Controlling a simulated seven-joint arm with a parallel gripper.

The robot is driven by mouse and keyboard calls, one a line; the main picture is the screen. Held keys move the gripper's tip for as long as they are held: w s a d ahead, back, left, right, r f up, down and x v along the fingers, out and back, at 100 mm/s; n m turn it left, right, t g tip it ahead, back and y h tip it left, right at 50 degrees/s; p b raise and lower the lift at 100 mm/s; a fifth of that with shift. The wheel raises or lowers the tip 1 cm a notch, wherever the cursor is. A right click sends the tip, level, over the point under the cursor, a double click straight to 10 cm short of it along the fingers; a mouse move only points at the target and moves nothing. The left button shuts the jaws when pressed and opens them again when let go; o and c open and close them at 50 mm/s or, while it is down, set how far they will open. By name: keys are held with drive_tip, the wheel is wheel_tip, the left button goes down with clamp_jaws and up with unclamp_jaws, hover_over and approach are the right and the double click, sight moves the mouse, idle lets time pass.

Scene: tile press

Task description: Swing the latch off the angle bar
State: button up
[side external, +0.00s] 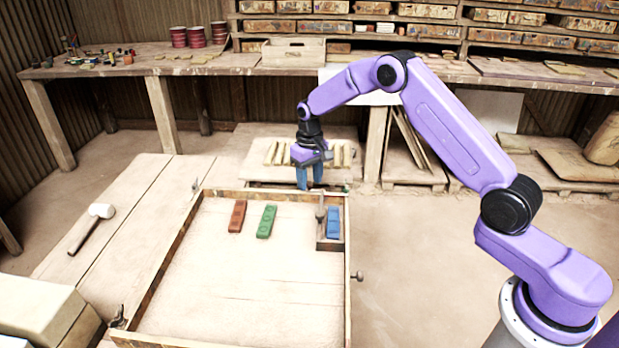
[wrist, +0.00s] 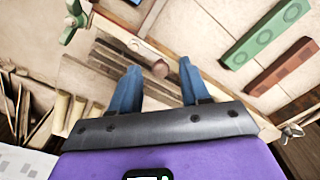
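My gripper (side external: 310,178) is above the far right part of the wooden frame (side external: 270,191). Its blue fingers are apart and nothing shows held between them in the wrist view (wrist: 157,88). A small wooden angle bar (side external: 330,245) sits in the frame's far right corner, around a blue tile (side external: 334,222). A knobbed post (side external: 320,208) stands at the bar; a round brown knob (wrist: 160,68) shows between the fingers in the wrist view. A green latch-like piece (side external: 346,187) is at that corner; it also shows in the wrist view (wrist: 72,22). I cannot tell whether it touches the bar.
A red tile (side external: 238,216) and green tile (side external: 267,221) lie inside the frame. Metal wing pieces stand at its far left corner (side external: 195,187) and near left corner (side external: 119,316). A side knob (side external: 357,276) sticks out right. A mallet (side external: 92,225) lies left. The frame's middle is clear.

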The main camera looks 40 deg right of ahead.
sight(309, 183)
wheel_tip(309, 183, up, 17)
drive_tip(key=shift+r, duration=0.2)
idle(0.7)
drive_tip(key=s+a+r+n, duration=0.1)
drive_tip(key=s+a+n, duration=0.2)
drive_tip(key=s+a, duration=0.5)
drive_tip(key=s+a+r+n, duration=0.1)
drive_tip(key=s+a+n, duration=0.25)
drive_tip(key=s, duration=0.85)
drive_tip(key=s+d+f+n, duration=0.2)
drive_tip(key=s+d+n, duration=0.1)
drive_tip(key=s, duration=0.9)
drive_tip(key=s+d+f+n, duration=0.3)
drive_tip(key=s, duration=0.9)
drive_tip(key=shift+s+d, duration=0.3)
drive_tip(key=shift+s, duration=0.05)
